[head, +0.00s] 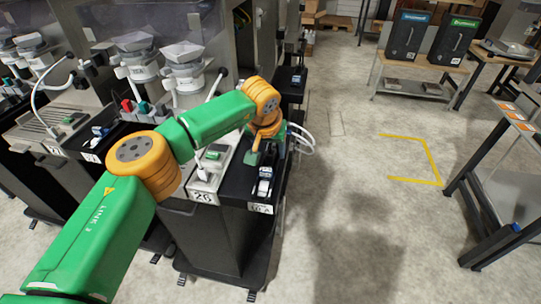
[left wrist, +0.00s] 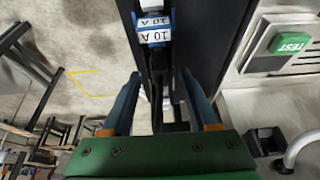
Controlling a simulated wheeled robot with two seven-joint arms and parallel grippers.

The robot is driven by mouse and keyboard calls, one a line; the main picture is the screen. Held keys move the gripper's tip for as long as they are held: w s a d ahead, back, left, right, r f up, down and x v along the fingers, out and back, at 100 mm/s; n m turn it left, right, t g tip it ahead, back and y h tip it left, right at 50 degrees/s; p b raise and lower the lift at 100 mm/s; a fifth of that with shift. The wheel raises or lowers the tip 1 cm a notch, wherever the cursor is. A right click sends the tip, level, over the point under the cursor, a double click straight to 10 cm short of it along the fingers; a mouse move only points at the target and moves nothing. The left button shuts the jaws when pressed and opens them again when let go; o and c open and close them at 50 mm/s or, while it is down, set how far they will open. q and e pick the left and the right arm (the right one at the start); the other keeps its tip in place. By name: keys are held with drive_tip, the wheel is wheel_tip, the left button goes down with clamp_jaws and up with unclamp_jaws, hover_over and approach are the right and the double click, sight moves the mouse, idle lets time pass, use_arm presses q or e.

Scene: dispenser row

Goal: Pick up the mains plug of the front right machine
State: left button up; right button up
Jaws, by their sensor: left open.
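My left gripper (head: 256,157) is low over the black top at the right end of the machine row, and its tips are hard to make out in the head view. In the left wrist view my left gripper (left wrist: 163,92) is open, with one finger on each side of a dark upright part. Just beyond the fingertips is a black and blue piece with white "10 A" labels (left wrist: 153,30). It also shows in the head view (head: 265,182), in front of my gripper. I cannot tell for sure whether it is the mains plug. My right gripper is out of view.
A grey strip with a green TEST button (left wrist: 289,42) runs alongside. A white plug-like piece (head: 203,176) sits on a strip in the head view. White cable loops (head: 303,139) hang behind my gripper. Floor to the right is open, up to a dark table (head: 500,190).

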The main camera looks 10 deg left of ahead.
sight(270, 154)
use_arm(q)
drive_tip(key=shift+s+r, duration=0.15)
drive_tip(key=shift+s, duration=0.05)
clamp_jaws()
drive_tip(key=shift+w+r, duration=0.1)
drive_tip(key=shift+r, duration=0.15)
wheel_tip(270, 154, up, 3)
drive_tip(key=shift+f+b, duration=0.2)
drive_tip(key=shift+b, duration=0.55)
drive_tip(key=s+d+r+b, duration=0.2)
drive_tip(key=s+r+b, duration=0.3)
drive_tip(key=s+r, duration=0.5)
drive_tip(key=s, duration=0.4)
drive_tip(key=shift+d, duration=0.3)
drive_tip(key=shift+r+p, duration=0.95)
drive_tip(key=shift+p, duration=0.15)
